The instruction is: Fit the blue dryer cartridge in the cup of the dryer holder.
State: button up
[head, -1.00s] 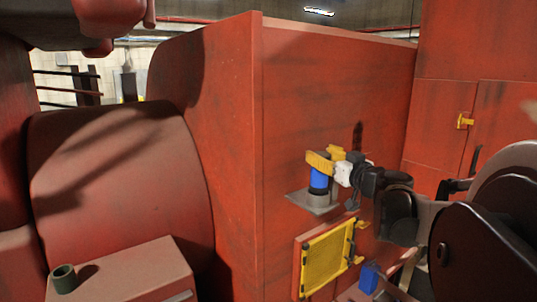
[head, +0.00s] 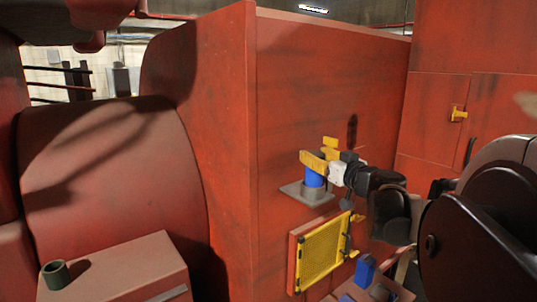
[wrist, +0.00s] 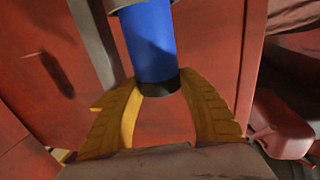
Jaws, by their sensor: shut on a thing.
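The blue dryer cartridge (head: 314,179) stands about upright in the head view, its lower end inside the grey cup of the dryer holder (head: 291,189). The holder is a grey shelf and cup on the red wall. My yellow gripper (head: 315,160) is shut on the cartridge near its top. In the wrist view the cartridge (wrist: 150,42) shows blue with a black end between the fingers of my gripper (wrist: 157,84). The cup's rim (wrist: 122,4) meets its far end at the top edge. How deep it sits is hidden.
A yellow mesh panel (head: 325,255) in a red frame is on the wall below the holder. A blue block (head: 365,269) lies lower right. A dark green cup (head: 56,274) stands on a red box (head: 125,272) at left. A yellow latch (head: 458,114) is at right.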

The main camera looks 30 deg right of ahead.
jog(key=shift+f+b, duration=0.5)
jog(key=shift+f, duration=0.2)
jog(key=o, duration=1.4)
jog(key=shift+a+r, duration=0.1)
jog(key=shift+o, duration=0.2)
jog(key=shift+r, duration=0.1)
